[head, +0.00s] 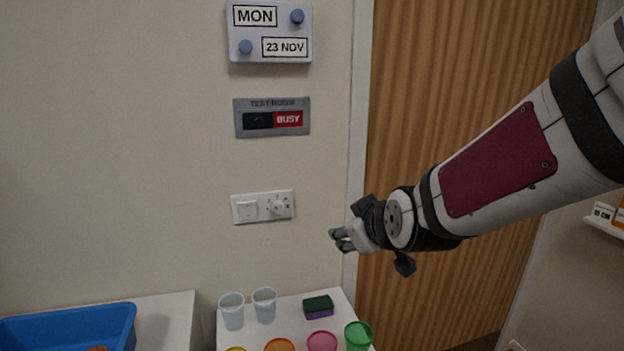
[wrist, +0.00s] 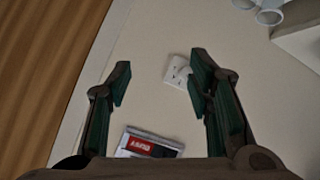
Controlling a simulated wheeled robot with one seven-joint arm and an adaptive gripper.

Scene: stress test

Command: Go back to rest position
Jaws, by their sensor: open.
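My gripper (head: 338,239) is in the air at the centre right of the head view, at the end of my white arm with a dark red panel. It is in front of the wall, to the right of the switch plate (head: 262,206) and above the small white table. In the wrist view, my gripper (wrist: 160,82) shows its two dark green-padded fingers spread apart with nothing between them. The switch plate shows beyond the fingers there, and the red and black busy sign (wrist: 148,145) is near the gripper's base.
A white table (head: 285,313) below holds two clear cups (head: 231,311), a green and purple sponge (head: 318,307) and several coloured cups. A blue bin (head: 70,325) stands at the lower left. A date panel (head: 270,32) hangs on the wall. A wooden door (head: 465,90) is behind my arm.

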